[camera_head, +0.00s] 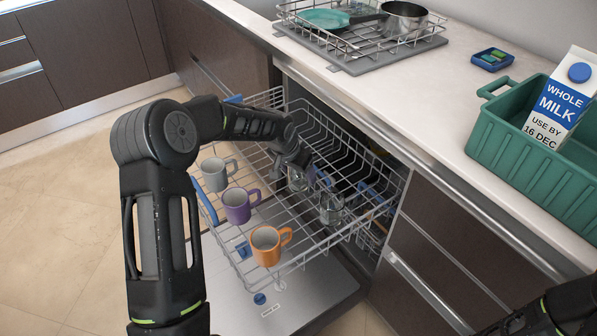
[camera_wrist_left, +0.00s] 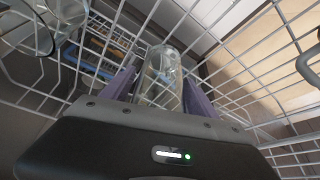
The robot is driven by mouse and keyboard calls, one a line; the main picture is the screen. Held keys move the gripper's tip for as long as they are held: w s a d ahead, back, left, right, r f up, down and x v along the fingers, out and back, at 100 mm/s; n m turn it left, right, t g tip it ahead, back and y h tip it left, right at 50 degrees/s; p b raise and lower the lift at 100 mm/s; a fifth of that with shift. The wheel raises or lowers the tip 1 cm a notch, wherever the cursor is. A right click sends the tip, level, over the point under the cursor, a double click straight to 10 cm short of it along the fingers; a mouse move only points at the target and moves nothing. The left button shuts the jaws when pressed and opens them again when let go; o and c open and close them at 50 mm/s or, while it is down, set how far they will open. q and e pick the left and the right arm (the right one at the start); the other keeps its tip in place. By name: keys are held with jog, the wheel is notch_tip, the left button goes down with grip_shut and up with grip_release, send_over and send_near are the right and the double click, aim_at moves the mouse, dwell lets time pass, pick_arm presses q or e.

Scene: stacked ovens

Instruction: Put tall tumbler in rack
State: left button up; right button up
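A clear glass tumbler (camera_head: 297,181) is at the end of my left arm, over the pulled-out upper dishwasher rack (camera_head: 300,228). In the left wrist view the clear glass (camera_wrist_left: 161,76) sits between the two purple fingers of my left gripper (camera_wrist_left: 160,82), which appear to touch it on both sides. My left gripper (camera_head: 303,167) points down into the rack, and its fingers are mostly hidden in the head view. Whether the glass's base touches the wires is unclear. Another clear glass (camera_head: 331,207) stands in the rack to the right. My right gripper is not in view.
Grey (camera_head: 217,174), purple (camera_head: 240,205) and orange (camera_head: 267,246) mugs stand along the rack's front side. The open dishwasher door (camera_head: 290,300) lies below. The counter holds a drying rack (camera_head: 365,55), a small blue tray (camera_head: 490,60) and a green crate (camera_head: 530,140) with a milk carton (camera_head: 560,105).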

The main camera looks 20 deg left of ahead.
pick_arm(q)
jog(key=shift+o, duration=1)
jog(key=p+v, duration=0.1)
jog(key=v, duration=0.6)
jog(key=shift+s+r, duration=0.15)
jog(key=shift+r, duration=0.25)
